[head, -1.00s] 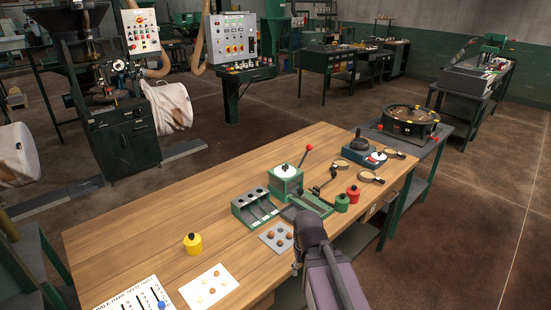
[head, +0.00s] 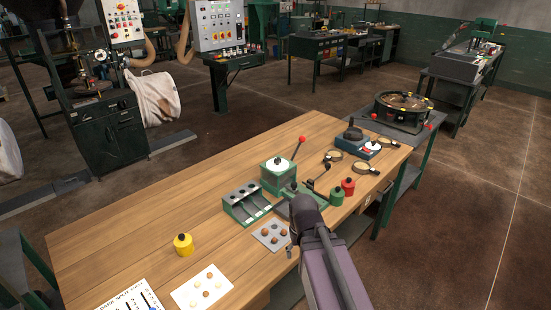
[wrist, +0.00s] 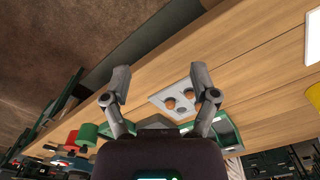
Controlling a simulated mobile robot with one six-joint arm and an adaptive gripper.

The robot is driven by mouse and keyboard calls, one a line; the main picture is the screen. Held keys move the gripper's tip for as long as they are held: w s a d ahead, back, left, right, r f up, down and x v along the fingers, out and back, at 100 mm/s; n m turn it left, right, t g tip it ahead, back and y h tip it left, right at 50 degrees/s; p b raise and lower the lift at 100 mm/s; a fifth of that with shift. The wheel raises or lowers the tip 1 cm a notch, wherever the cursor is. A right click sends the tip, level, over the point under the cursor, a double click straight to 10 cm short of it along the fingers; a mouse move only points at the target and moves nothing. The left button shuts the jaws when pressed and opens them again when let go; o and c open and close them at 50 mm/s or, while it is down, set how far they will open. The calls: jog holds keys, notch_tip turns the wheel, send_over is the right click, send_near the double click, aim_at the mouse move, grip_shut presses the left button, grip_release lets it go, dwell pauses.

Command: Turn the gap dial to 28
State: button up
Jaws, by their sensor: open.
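A green box-shaped device (head: 278,178) stands on the wooden bench, with a white round dial (head: 277,164) with a dark knob on its top and a red-tipped lever beside it. The dial's numbers are too small to read, and I cannot tell whether it is the gap dial. My gripper (wrist: 160,72) is open and empty, above the bench near a pale plate (wrist: 182,98) with round brown pieces. In the head view my arm's end is in front of the green device's base, and the fingers are mostly hidden.
A green slotted tray (head: 247,207), a green pot (head: 337,196), a red pot (head: 348,186) and a yellow pot (head: 183,245) stand on the bench. Magnifiers and a blue scale-like device (head: 358,147) are at its far right.

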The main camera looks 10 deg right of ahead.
aim_at(277, 159)
jog(key=w+r+n+p, duration=0.1)
jog(key=w+r+p, duration=0.5)
jog(key=w, duration=0.9)
jog(key=w+r+n+p, duration=0.1)
jog(key=w+r+p, duration=0.5)
jog(key=w, duration=0.9)
jog(key=w+r+n+p, duration=0.1)
jog(key=w+r+p, duration=0.5)
jog(key=w, duration=0.9)
jog(key=shift+d+r+n, duration=0.2)
jog(key=shift+d+n, duration=0.1)
jog(key=shift+d, duration=0.15)
jog(key=shift+w+f, duration=0.1)
notch_tip(277, 159, down, 14)
jog(key=b, duration=1.3)
jog(key=shift+r+b, duration=0.2)
jog(key=shift+b, duration=0.1)
grip_shut()
jog(key=shift+a, duration=0.1)
